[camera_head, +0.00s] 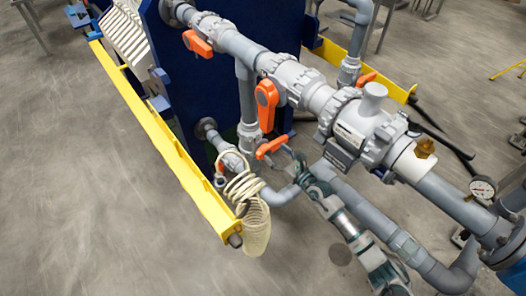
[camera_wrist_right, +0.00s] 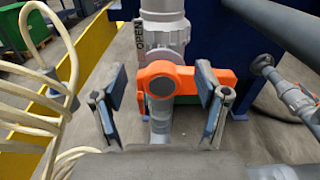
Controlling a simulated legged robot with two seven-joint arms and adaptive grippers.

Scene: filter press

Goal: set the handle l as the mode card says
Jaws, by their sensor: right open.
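Several orange valve handles sit on the grey pipes; I cannot tell which is labelled l. In the head view my right gripper (camera_head: 290,160) is at the lower orange handle (camera_head: 272,147), below the large hanging orange handle (camera_head: 266,102). In the right wrist view an orange handle (camera_wrist_right: 188,79) lies crosswise between the two blue-padded fingers of my right gripper (camera_wrist_right: 163,88). An "OPEN" tag (camera_wrist_right: 140,38) shows beside the valve. I make out no mode card. My left gripper is out of view.
A coiled cream hose (camera_head: 250,200) hangs close left of the gripper, by a yellow rail (camera_head: 165,140). Other orange handles are at the upper left (camera_head: 197,44) and right (camera_head: 367,79). A pressure gauge (camera_head: 482,188) is at far right. Floor at left is clear.

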